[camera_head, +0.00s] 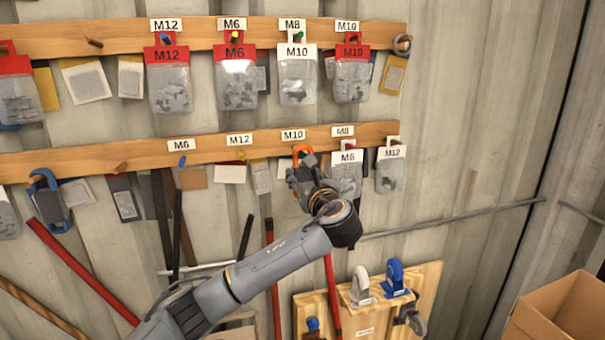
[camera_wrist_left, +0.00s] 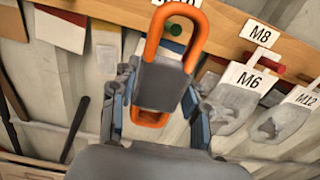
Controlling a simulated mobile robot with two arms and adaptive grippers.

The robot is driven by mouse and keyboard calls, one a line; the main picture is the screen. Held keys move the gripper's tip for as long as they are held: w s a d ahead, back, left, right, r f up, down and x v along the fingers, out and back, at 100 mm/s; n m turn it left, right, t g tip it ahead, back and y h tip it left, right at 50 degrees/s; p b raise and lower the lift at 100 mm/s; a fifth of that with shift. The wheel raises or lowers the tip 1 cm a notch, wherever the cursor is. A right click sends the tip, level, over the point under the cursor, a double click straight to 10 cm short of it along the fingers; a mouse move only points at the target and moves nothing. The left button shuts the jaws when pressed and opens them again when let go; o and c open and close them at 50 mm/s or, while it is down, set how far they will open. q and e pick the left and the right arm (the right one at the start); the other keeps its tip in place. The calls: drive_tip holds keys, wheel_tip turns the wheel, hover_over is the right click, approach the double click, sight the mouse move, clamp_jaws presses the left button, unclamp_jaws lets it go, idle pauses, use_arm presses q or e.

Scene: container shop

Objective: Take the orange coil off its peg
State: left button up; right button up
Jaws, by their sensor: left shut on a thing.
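The orange coil (camera_head: 302,149) is at the lower wooden rail, under the M10 label. In the left wrist view the orange coil (camera_wrist_left: 184,25) is a long loop with a grey wrap around its middle. A green peg end (camera_wrist_left: 175,29) shows inside the top of the loop. My left gripper (camera_head: 300,172) is shut on the coil, its fingers (camera_wrist_left: 160,100) on both sides of the grey wrap. The coil's lower end shows below the wrap. My right gripper is in neither view.
Just right of the coil hang white-topped M6 (camera_head: 347,172) and M12 (camera_head: 391,170) bags. Several red-topped bags hang from the upper rail (camera_head: 210,35). A blue coil (camera_head: 48,198) hangs at left. A plywood board (camera_head: 425,290) with hooks and a cardboard box (camera_head: 560,310) are at lower right.

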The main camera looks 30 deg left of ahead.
sight(305, 178)
use_arm(q)
drive_tip(key=shift+d, duration=0.1)
drive_tip(key=shift+p+v, duration=1.25)
drive_tip(key=shift+v, duration=0.8)
drive_tip(key=shift+s+d, duration=0.25)
drive_tip(key=shift+s, duration=0.1)
